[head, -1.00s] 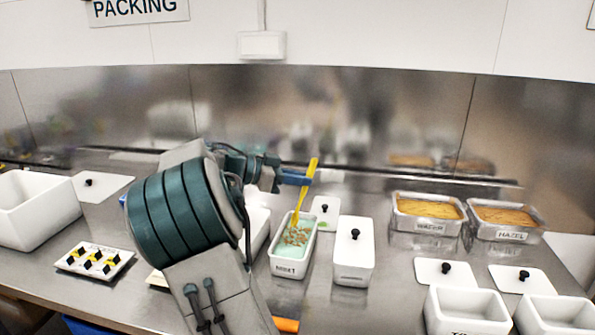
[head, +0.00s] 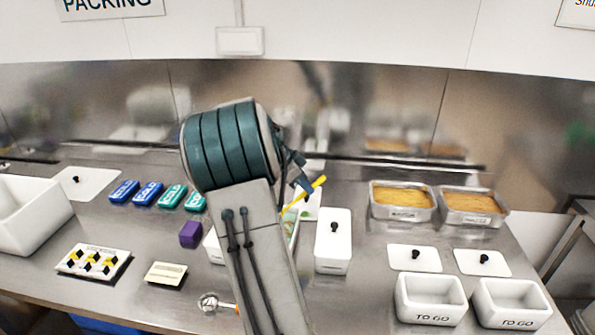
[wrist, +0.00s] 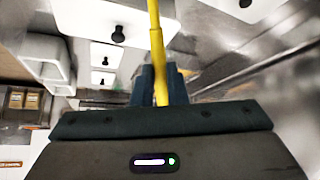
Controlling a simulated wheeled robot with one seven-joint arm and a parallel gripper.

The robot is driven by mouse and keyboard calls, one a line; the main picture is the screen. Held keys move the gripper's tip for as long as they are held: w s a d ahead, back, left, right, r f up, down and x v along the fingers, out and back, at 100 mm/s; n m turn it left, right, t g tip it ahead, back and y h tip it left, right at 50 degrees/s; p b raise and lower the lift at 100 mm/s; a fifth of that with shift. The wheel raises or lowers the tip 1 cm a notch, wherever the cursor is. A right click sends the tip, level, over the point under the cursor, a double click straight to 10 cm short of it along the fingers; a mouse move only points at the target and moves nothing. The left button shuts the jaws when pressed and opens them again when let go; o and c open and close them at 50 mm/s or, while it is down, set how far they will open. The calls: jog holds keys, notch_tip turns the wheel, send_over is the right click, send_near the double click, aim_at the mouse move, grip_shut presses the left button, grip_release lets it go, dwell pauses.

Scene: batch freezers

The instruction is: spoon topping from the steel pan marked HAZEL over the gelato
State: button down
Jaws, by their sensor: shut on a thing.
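My gripper (head: 303,187) is shut on the handle of a yellow spoon (head: 317,184). The spoon slants, upper end to the right, and its lower part is hidden behind my arm. In the wrist view the yellow handle (wrist: 156,40) stands between my fingers (wrist: 159,86). The white gelato tub (head: 294,238) is mostly hidden behind my arm, with only a sliver of pale green gelato showing. The HAZEL steel pan (head: 478,219), full of tan topping, stands at the back right, well right of my gripper.
A second steel pan (head: 404,213) stands left of the HAZEL pan. A lidded white tub (head: 333,250) is right of the gelato tub. Two TO GO tubs (head: 430,310) and loose lids (head: 415,258) are at front right. Cold packs (head: 147,193) lie at back left.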

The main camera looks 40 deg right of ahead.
aim_at(317, 185)
jog(key=shift+s+d+f+y+p, duration=0.15)
jog(key=shift+s+d+y+p, duration=0.15)
jog(key=shift+d+y+p, duration=0.45)
jog(key=f+y, duration=0.1)
jog(key=d+f+t+y+p, duration=0.1)
jog(key=f+t+y, duration=0.1)
jog(key=f, duration=0.1)
jog(key=shift+s+d+y, duration=0.25)
jog(key=shift+s+d, duration=0.15)
jog(key=shift+p, duration=0.55)
jog(key=shift+d+r, duration=0.1)
jog(key=shift+r, duration=0.4)
jog(key=shift+a+r+p, duration=0.2)
jog(key=shift+r+p, duration=0.25)
jog(key=shift+d, duration=0.15)
